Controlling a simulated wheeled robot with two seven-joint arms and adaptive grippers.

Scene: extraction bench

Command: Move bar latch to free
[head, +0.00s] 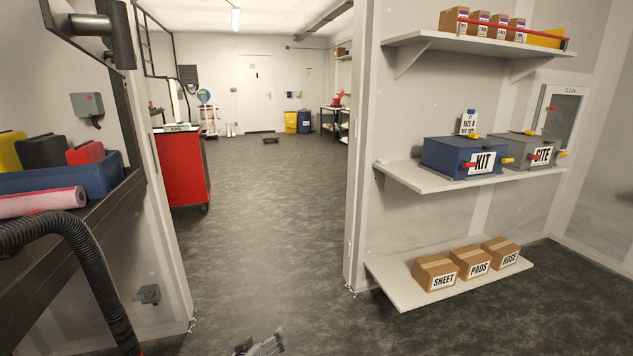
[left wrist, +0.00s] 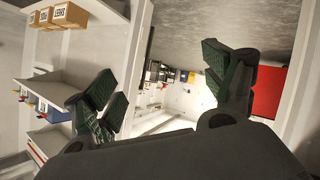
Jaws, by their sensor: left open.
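A red bar (head: 515,28) runs along the front of the top right shelf, before several small cartons (head: 480,23). I cannot tell for sure if it is the bar latch. Small red and yellow fittings show on the blue KIT box (head: 458,158) and the grey SITE box (head: 520,149). My left gripper (head: 262,345) shows at the bottom edge of the head view, low over the floor and far from the shelves. In the left wrist view its fingers (left wrist: 158,85) are spread apart with nothing between them. My right gripper is not in view.
A lower shelf (head: 395,287) holds SHEET, PADS and HOSE cartons. A wall post (head: 358,200) stands left of the shelves. A red cabinet (head: 181,170) stands beyond the opening. A black hose (head: 75,240) hangs by the left bench. The middle floor (head: 265,210) is clear.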

